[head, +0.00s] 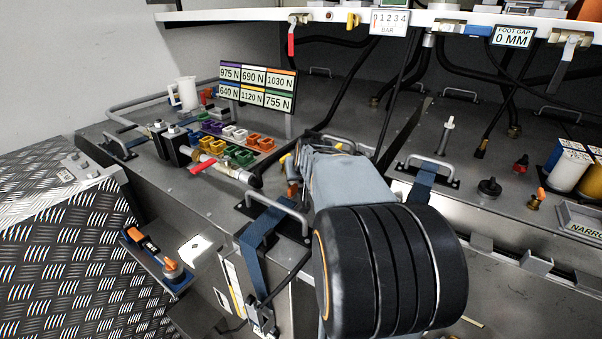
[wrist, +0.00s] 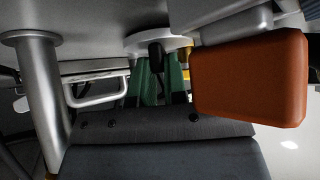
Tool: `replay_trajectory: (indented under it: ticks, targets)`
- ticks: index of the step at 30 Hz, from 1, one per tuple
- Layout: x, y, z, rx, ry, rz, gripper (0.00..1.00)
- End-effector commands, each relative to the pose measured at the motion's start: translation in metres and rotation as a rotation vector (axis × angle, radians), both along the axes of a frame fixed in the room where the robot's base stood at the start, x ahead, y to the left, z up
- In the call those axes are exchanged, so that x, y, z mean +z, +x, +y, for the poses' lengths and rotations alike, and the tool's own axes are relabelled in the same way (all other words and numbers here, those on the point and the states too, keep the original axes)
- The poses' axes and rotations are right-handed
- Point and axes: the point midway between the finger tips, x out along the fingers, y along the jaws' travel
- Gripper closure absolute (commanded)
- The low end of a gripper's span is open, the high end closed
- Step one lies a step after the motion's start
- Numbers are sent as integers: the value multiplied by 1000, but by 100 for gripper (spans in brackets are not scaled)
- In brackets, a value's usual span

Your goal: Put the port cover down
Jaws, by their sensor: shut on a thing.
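My gripper (head: 291,178) is mostly hidden behind my own arm in the head view; only orange and yellow bits show at its left edge, above the grey deck. In the wrist view, a large orange block (wrist: 250,78) fills the upper right, close to the camera. A pale disc (wrist: 150,42) with a dark knob shows at the top centre. My gripper is shut on the port cover, but the cover's outline is not clear in either view. I cannot tell whether it touches the deck.
A blue strap (head: 262,228) and a metal handle (head: 272,207) lie just left of my arm. Coloured blocks (head: 233,140) and a red-handled pipe valve (head: 205,165) are farther left. A black knobbed disc (head: 489,187) sits on the right deck. Hoses hang behind.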

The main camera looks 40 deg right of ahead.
Motion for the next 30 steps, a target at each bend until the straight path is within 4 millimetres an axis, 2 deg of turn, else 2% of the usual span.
replay_trajectory:
  ticks: [3,4,12,22,26,30]
  targets:
    - [-4,0,0,0,0,-1,100]
    - [-4,0,0,0,0,0,86]
    - [-2,0,0,0,0,0,62]
    - [4,0,0,0,0,-1,62]
    - [15,-13,6,1,-3,-5,62]
    - [35,-30,15,0,-3,-7,62]
